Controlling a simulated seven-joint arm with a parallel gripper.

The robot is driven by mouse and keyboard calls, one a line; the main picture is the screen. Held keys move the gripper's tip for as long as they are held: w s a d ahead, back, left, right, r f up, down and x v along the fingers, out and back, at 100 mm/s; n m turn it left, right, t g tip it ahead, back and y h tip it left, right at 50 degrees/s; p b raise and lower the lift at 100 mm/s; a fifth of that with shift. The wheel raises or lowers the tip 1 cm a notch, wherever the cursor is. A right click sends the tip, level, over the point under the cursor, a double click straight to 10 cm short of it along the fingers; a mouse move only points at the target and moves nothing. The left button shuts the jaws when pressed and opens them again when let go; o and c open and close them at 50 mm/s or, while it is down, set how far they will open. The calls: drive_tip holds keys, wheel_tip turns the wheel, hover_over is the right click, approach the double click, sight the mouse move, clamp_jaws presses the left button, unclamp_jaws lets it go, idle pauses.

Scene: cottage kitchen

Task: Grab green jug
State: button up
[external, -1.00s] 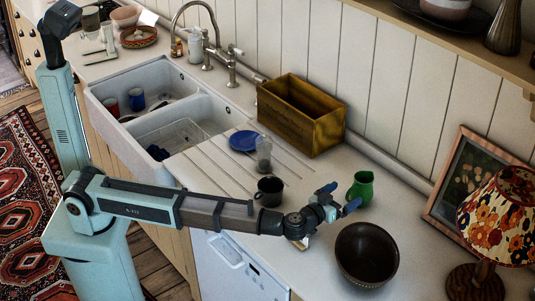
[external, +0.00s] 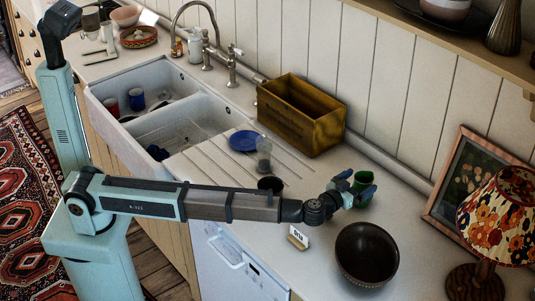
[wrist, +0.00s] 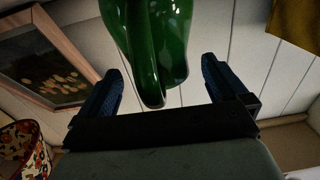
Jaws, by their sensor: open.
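The green jug (external: 365,181) stands on the white counter at the right, between the wooden box and the dark bowl. It is partly hidden behind my gripper (external: 355,185) in the external view. In the wrist view the glossy green jug (wrist: 158,40) fills the top middle, with its handle side toward me. My gripper (wrist: 160,95) is open, with one blue finger to the left of the jug and one to the right. The jug's lower end in the picture reaches between the fingertips. I see gaps on both sides, so the fingers are not closed on it.
A dark bowl (external: 366,254) stands in front of the jug. A dark mug (external: 270,185) is partly hidden behind my arm. A wooden box (external: 301,115), a framed picture (external: 478,185) and a flowered lamp (external: 500,220) stand around.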

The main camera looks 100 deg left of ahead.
clamp_jaws()
idle(0.9)
